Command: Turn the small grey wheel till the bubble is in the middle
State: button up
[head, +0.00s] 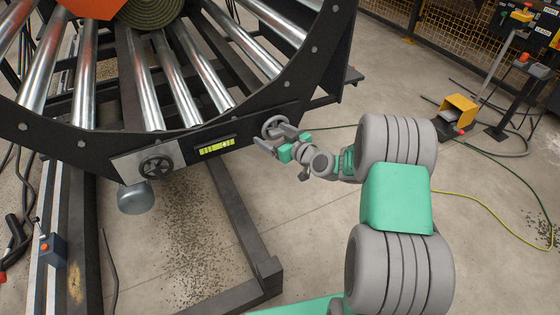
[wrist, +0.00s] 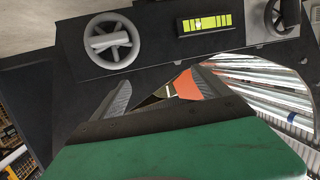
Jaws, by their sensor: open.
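The small grey wheel (head: 273,127) is a spoked handwheel on the right part of the dark frame's front beam. In the wrist view the grey wheel (wrist: 111,42) is at upper left, beyond my fingers. The level (head: 216,147) is a yellow-green vial left of this wheel. In the wrist view the level (wrist: 204,23) shows a pale bubble that seems off the middle, toward the grey wheel's side. My gripper (head: 272,138) is open at the wheel in the head view; contact cannot be told. In the wrist view my gripper (wrist: 162,82) has nothing between its fingers.
A second, darker handwheel (head: 156,168) sits on a grey plate left of the level. Shiny rollers (head: 145,80) and a green turf roll (head: 150,10) lie above the beam. A yellow pedal box (head: 458,110) and cables lie on the floor at right.

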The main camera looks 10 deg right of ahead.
aim_at(280, 134)
jog(key=w+d+f+m+t+h+b, duration=0.1)
jog(key=d+f+m+t+h+b, duration=0.2)
jog(key=d+f, duration=0.5)
jog(key=shift+t+y, duration=0.3)
jog(key=x, duration=0.2)
jog(key=a+x, duration=0.1)
jog(key=x, duration=0.2)
jog(key=b+x, duration=0.1)
jog(key=x, duration=0.2)
jog(key=shift+a+f, duration=0.25)
jog(key=shift+f, duration=0.15)
jog(key=shift+c, duration=0.6)
jog(key=c, duration=1.2)
jog(key=shift+c, duration=0.2)
